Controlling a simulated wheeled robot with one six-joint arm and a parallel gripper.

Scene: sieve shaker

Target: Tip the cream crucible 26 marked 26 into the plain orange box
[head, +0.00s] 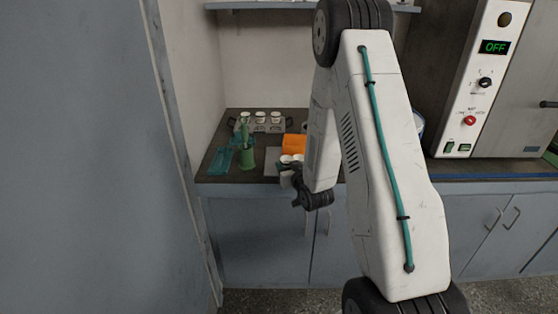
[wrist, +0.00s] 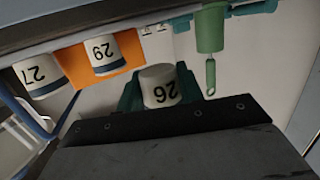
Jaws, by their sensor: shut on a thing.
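The cream crucible 26 (wrist: 160,86) sits between the dark green fingers of my gripper (wrist: 158,92) in the wrist view, its number upside down in the picture. My gripper is shut on it. The gripper (head: 288,174) also shows in the head view at the front edge of the counter, partly hidden by my wrist. White crucible tops show beside it there, but their numbers cannot be read. The orange box (head: 294,144) is just behind them, partly hidden by my arm. An orange surface (wrist: 98,80) shows in the wrist view behind crucible 29.
Crucibles 29 (wrist: 103,54) and 27 (wrist: 40,76), with blue bands, stand near the held one. A green holder (head: 247,158) with a tool and a teal item (head: 222,160) are to the left. A grey rack (head: 262,127) with white crucibles is behind.

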